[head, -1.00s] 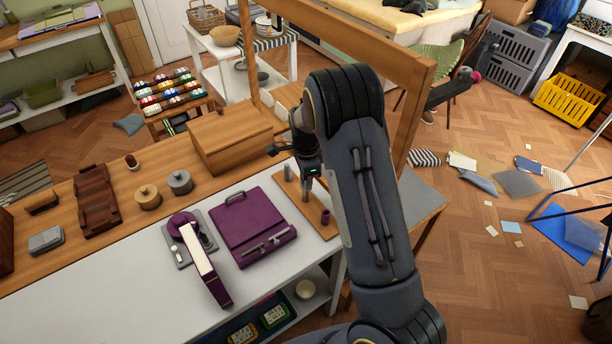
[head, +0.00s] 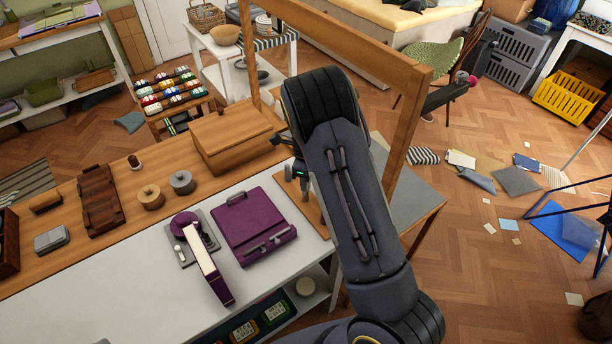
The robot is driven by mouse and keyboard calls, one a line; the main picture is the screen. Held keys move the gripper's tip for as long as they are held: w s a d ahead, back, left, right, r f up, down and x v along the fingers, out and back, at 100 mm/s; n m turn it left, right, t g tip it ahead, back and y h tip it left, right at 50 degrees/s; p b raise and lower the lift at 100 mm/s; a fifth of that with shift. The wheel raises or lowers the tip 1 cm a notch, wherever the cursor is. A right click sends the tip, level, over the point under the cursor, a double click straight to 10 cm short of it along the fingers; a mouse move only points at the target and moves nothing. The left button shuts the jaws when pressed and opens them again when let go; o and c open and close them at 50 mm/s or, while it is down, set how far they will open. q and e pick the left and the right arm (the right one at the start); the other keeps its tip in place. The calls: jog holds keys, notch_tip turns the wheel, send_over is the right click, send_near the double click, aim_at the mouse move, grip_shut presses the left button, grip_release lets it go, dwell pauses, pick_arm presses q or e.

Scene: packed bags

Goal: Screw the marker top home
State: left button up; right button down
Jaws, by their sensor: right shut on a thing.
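My right gripper (head: 304,194) points down over a narrow wooden board (head: 312,211) at the right end of the white worktop. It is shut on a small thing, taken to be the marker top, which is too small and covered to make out. The marker body cannot be told apart here; a grey upright piece (head: 289,173) shows close at the gripper's left. My right arm hides the right part of the board. Whether the top touches the body cannot be seen. My left gripper is not in view.
A wooden box (head: 235,138) stands behind. A wooden frame post (head: 408,130) rises at the right.

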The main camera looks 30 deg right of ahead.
jog(key=shift+r+m+p, duration=0.15)
jog(key=shift+m+p, duration=0.45)
jog(key=shift+m, duration=1.1)
jog(key=shift+f, duration=0.2)
jog(key=shift+r+m+p, duration=0.2)
jog(key=shift+m+p, duration=0.5)
jog(key=shift+m, duration=0.3)
jog(key=shift+f+m, duration=0.2)
jog(key=shift+m, duration=0.7)
